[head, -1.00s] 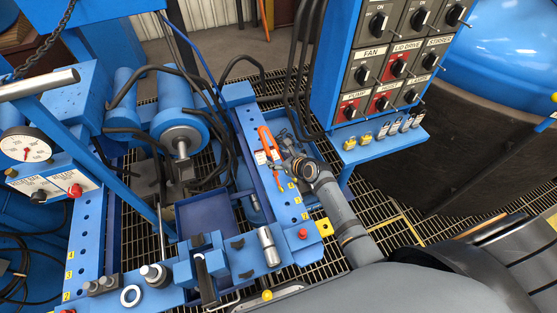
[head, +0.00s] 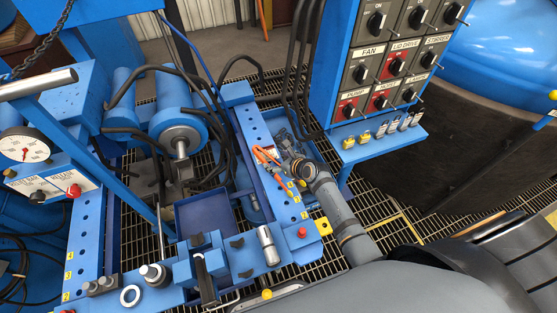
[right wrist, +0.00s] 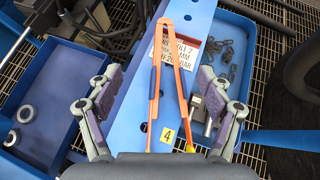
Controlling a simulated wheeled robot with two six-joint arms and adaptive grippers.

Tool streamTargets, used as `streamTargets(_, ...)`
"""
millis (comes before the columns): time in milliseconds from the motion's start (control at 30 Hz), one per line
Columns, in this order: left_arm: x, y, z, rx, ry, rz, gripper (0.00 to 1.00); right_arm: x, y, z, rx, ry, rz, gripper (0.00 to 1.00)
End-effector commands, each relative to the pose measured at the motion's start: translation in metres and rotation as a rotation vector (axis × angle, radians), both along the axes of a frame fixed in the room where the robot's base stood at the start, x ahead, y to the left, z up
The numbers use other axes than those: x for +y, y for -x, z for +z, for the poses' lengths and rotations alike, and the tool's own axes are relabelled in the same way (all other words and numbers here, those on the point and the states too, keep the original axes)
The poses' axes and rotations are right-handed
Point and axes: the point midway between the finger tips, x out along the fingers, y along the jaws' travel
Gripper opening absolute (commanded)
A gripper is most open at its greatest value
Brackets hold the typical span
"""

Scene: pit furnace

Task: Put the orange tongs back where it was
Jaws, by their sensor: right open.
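The orange tongs (head: 268,159) lie on the blue perforated beam (head: 262,140), partly over a white printed label. My right gripper (right wrist: 160,78) is open, one finger on each side of the tongs in that view, with clear gaps and no visible contact. In the head view my right arm reaches in beside the beam. How high the fingers are above the tongs is hard to tell. My left gripper is not in view.
A blue tray (right wrist: 225,60) with chain links and metal pieces lies right of the beam. Another tray (right wrist: 55,95) with metal rings lies left. The switch panel (head: 385,60) stands close to the right arm. Black hoses (head: 220,110) run left of the beam.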

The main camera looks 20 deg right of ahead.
Motion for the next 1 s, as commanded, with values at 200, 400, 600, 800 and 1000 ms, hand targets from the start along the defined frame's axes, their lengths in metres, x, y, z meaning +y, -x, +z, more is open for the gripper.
streamTargets(200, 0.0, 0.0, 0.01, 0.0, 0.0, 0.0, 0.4, -0.006, 0.014, 0.023, 0.0, 0.002, 0.0, 0.79)
streamTargets(400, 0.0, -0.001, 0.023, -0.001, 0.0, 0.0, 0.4, -0.021, 0.054, 0.054, 0.001, 0.004, 0.002, 0.79)
streamTargets(600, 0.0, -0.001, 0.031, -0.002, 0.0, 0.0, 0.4, -0.032, 0.082, 0.075, 0.0, 0.003, 0.002, 0.79)
streamTargets(800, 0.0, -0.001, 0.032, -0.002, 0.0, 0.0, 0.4, -0.035, 0.091, 0.081, 0.0, -0.001, 0.001, 0.79)
streamTargets(1000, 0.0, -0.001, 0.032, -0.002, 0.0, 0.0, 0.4, -0.035, 0.091, 0.081, -0.001, -0.001, 0.001, 0.79)
